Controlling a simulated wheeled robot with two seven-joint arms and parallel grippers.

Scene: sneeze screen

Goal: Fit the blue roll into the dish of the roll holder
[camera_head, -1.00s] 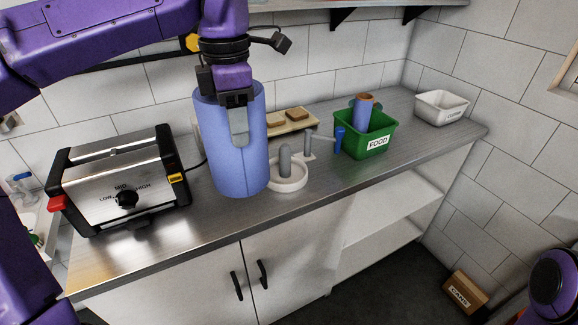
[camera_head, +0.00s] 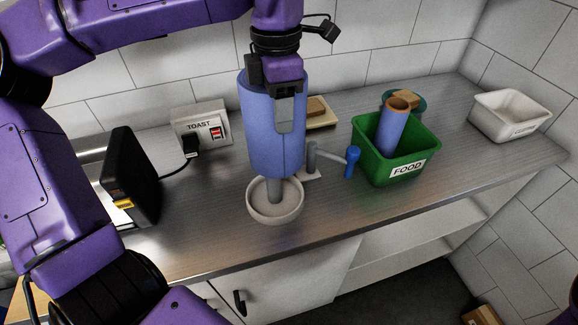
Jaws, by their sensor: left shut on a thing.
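The blue roll (camera_head: 262,135) hangs upright from my left gripper (camera_head: 285,108), which is shut on its upper wall; one grey finger shows on the outside. The roll holder's round white dish (camera_head: 262,214) stands on the steel counter directly below in the picture. A grey post (camera_head: 274,190) rises from the dish. Its top is hidden by the roll's lower end; I cannot tell whether it is inside the roll or behind it. The roll's lower edge is above the dish floor. My right gripper is not in view.
A green FOOD bin (camera_head: 421,172) holding another blue roll (camera_head: 391,130) stands to the right. A grey arm with a blue handle (camera_head: 352,162) sits between bin and dish. The toaster (camera_head: 131,178) is left, and a white tub (camera_head: 510,120) far right.

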